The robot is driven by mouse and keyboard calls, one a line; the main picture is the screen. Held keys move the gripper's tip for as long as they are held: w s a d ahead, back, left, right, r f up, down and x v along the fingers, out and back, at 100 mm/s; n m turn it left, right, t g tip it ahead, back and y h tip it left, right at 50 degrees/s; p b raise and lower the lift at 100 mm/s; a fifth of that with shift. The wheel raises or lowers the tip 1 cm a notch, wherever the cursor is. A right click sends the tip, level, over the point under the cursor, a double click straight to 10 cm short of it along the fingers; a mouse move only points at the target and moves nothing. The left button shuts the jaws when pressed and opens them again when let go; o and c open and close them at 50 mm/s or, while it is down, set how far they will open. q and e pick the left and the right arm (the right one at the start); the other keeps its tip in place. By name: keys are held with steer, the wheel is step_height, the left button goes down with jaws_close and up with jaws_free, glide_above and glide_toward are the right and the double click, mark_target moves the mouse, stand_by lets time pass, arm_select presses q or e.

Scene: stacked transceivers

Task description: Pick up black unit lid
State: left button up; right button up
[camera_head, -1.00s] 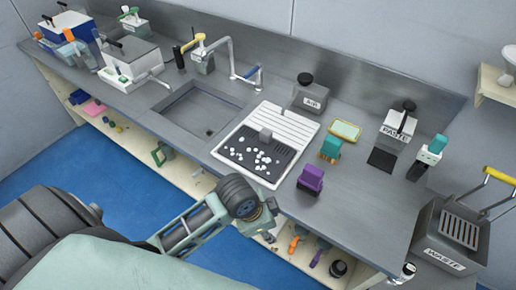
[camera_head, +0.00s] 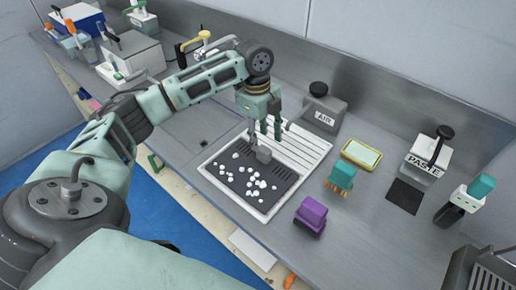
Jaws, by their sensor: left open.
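A flat black panel (camera_head: 231,164), which looks like the black unit lid, lies in a white ribbed tray (camera_head: 305,142) on the counter. Several white bits (camera_head: 247,180) are scattered over it. A grey block (camera_head: 263,155) stands up at its far right edge. My left gripper (camera_head: 263,134) points down just above this block, with its fingers apart and nothing seen between them. I cannot tell whether a finger touches the block. My right gripper is not in view.
A purple-topped brush (camera_head: 311,213), a teal brush (camera_head: 341,177) and a yellow-rimmed dish (camera_head: 361,154) stand right of the tray. The AIR box (camera_head: 323,115) and PASTE box (camera_head: 425,157) are behind.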

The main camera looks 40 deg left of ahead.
mark_target(263, 149)
arm_select(q)
steer(key=f, duration=0.1)
steer(key=f+p, duration=0.1)
steer(key=f, duration=0.1)
steer(key=shift+s+d, duration=0.2)
steer(key=shift+s, duration=0.1)
step_height(263, 149, down, 2)
steer(key=shift+w+d+f+p, duration=0.1)
steer(key=shift+w+f+p, duration=0.05)
steer(key=shift+f+p, duration=0.15)
steer(key=shift+f, duration=0.45)
steer(key=c, duration=1.1)
jaws_close()
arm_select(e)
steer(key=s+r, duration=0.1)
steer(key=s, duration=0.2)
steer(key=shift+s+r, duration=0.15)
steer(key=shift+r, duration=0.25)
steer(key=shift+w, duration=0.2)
